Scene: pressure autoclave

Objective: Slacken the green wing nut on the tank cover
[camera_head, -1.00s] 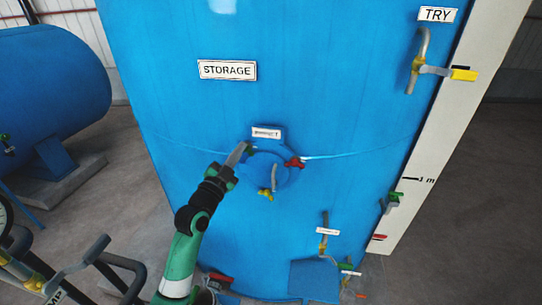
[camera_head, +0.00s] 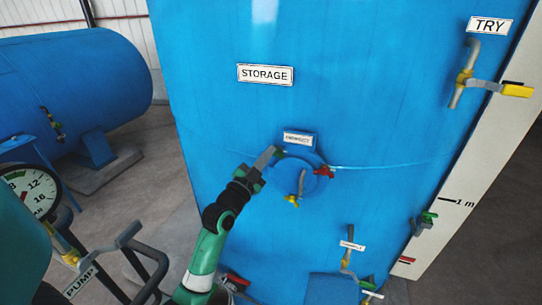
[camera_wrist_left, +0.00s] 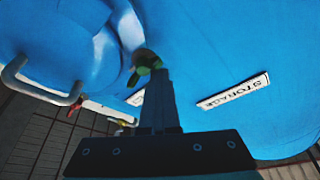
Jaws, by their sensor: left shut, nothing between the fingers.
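The round blue tank cover (camera_head: 316,184) is on the front of the big blue storage tank, below a small white label, with a grey handle (camera_head: 302,180) on it. The green wing nut (camera_head: 280,153) is at its upper left edge, small and partly hidden by my gripper in the head view. It shows more clearly in the left wrist view (camera_wrist_left: 146,60), just beyond my fingertips. My left gripper (camera_head: 269,153) is shut and empty, its tips at or very near the green nut; I cannot tell whether they touch. It fills the lower middle of the wrist view (camera_wrist_left: 156,82). My right gripper is not in view.
A red wing nut (camera_head: 325,171) and a yellow one (camera_head: 292,201) sit on the cover's other edges. A TRY tap (camera_head: 467,75) is at the upper right, and lower taps stand below. A pressure gauge (camera_head: 27,193) and the pump's grey handle (camera_head: 118,248) are at lower left.

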